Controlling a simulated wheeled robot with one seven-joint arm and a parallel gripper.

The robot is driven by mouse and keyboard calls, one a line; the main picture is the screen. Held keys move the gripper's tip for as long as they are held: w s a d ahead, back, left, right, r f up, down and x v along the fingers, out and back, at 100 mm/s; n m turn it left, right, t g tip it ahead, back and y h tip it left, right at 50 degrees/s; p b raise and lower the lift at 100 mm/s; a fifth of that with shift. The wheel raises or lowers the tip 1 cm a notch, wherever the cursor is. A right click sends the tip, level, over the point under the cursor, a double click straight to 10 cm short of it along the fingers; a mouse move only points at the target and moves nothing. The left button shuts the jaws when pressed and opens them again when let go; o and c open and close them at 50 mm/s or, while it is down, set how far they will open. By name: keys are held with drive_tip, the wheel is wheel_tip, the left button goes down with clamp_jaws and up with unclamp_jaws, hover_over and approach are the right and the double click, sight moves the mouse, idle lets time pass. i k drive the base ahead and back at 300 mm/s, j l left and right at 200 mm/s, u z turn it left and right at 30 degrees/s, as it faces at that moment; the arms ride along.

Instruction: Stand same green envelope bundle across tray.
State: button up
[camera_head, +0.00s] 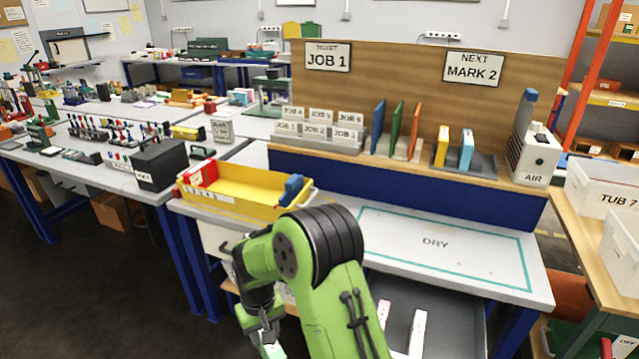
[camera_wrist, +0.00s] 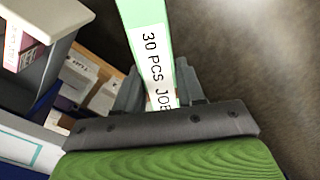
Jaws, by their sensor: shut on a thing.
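My gripper (camera_head: 263,338) is low at the bottom of the head view, in front of the bench. It is shut on the green envelope bundle (camera_head: 273,351). In the wrist view the bundle (camera_wrist: 147,20) sticks out between the fingers (camera_wrist: 160,92), pale green with a white band reading "30 PCS JOB"; the rest of the label is hidden. A yellow tray (camera_head: 245,201) stands on the bench, with a red-and-white block (camera_head: 199,175) at its left end and a blue block (camera_head: 291,189) at its right end. The bundle is apart from the tray, lower and nearer.
An open grey drawer (camera_head: 441,318) under the bench holds white strips. A shelf (camera_head: 400,187) behind holds upright coloured boards and cards. My green arm hides part of the bench front. White tubs stand at the right.

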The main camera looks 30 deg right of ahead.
sight(245, 190)
drive_tip(key=l+z, duration=0.1)
drive_tip(key=z, duration=0.15)
drive_tip(key=i+j+u, duration=0.15)
drive_tip(key=i+j, duration=0.15)
drive_tip(key=i+j+u, duration=0.1)
drive_tip(key=i, duration=0.4)
drive_tip(key=j, duration=0.15)
